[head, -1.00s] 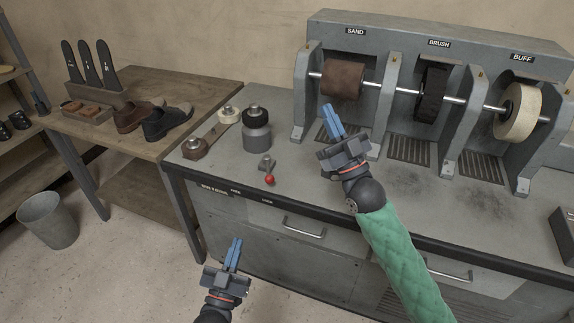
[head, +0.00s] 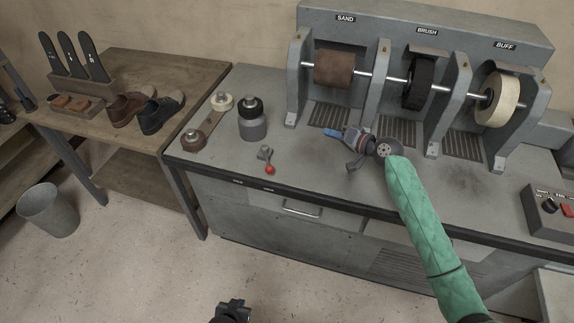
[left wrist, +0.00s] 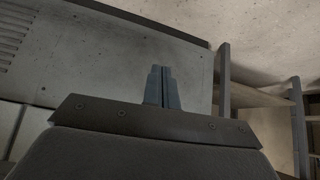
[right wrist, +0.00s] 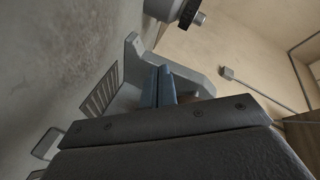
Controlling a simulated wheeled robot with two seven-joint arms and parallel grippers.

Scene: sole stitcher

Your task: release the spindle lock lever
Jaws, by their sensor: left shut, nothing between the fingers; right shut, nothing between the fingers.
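A small lever with a red ball knob (head: 269,169) and a grey metal base (head: 264,152) sits on the bench top near its front edge. The knob points toward the front. My right gripper (head: 328,132) is over the bench to the right of the lever, apart from it, with its blue fingers pointing left. Its fingers are shut and empty in the right wrist view (right wrist: 165,85). My left gripper shows only as a dark part (head: 232,311) at the bottom edge of the head view. Its fingers are shut and empty in the left wrist view (left wrist: 162,88), facing the cabinet front.
The grey machine bench (head: 225,140) carries a sanding roll (head: 334,68), a brush wheel (head: 418,82) and a buff wheel (head: 497,100) on one shaft. A control box (head: 548,213) is at the right.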

